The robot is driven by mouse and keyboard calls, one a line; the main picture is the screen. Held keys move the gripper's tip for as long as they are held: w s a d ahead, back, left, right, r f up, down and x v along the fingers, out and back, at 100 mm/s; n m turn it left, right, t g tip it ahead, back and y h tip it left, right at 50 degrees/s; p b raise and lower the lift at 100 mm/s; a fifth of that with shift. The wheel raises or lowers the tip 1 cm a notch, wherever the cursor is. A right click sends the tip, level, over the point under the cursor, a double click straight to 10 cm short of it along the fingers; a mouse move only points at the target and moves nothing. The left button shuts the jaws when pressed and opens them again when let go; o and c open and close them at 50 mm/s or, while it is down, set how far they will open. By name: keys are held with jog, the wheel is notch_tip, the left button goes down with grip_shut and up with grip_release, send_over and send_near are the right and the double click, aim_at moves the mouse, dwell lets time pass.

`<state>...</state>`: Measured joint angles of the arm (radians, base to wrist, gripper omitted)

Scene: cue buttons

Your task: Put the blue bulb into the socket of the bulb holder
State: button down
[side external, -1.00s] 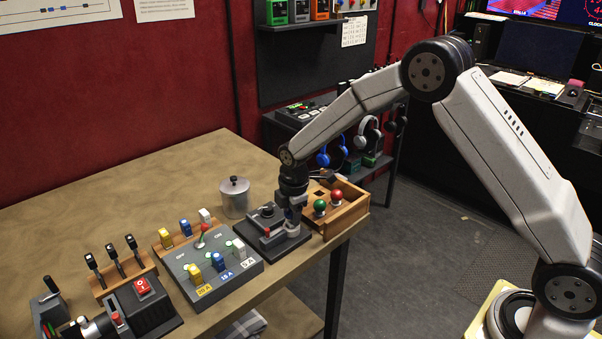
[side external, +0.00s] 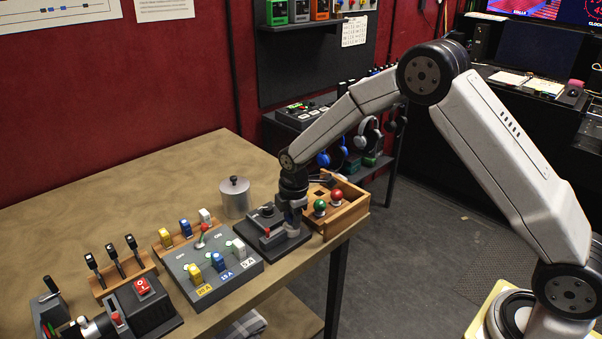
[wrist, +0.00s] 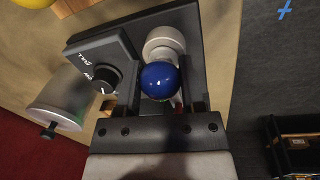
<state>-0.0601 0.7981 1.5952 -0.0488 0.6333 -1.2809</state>
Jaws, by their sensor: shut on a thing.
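The blue bulb (wrist: 160,80) shows its round glass end in the wrist view, between the two fingers of my gripper (wrist: 161,98). My gripper is shut on it. The bulb holder (side external: 265,237) is a dark base with a round knob and a red lever, near the table's right edge. Its pale round socket (wrist: 163,40) shows just beyond the bulb in the wrist view. In the side view my gripper (side external: 292,225) is low over the right part of the holder and hides most of the bulb. I cannot tell whether the bulb's lower end touches the socket.
A wooden box (side external: 346,218) with a green bulb (side external: 320,207) and a red bulb (side external: 337,195) stands right of the holder. A metal canister (side external: 235,198) stands behind it to the left. A grey switch panel (side external: 182,262) lies left. Bare table lies at the back.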

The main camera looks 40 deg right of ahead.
dwell(0.4)
grip_release()
dwell(0.4)
jog(key=shift+r, duration=3.45)
jog(key=shift+s, duration=0.1)
jog(key=s+d+r+m+t, duration=0.1)
jog(key=s+d+m, duration=0.1)
jog(key=s+m, duration=1.3)
jog(key=s, duration=0.8)
jog(key=shift+s+d+m, duration=0.3)
jog(key=shift+s+m, duration=0.1)
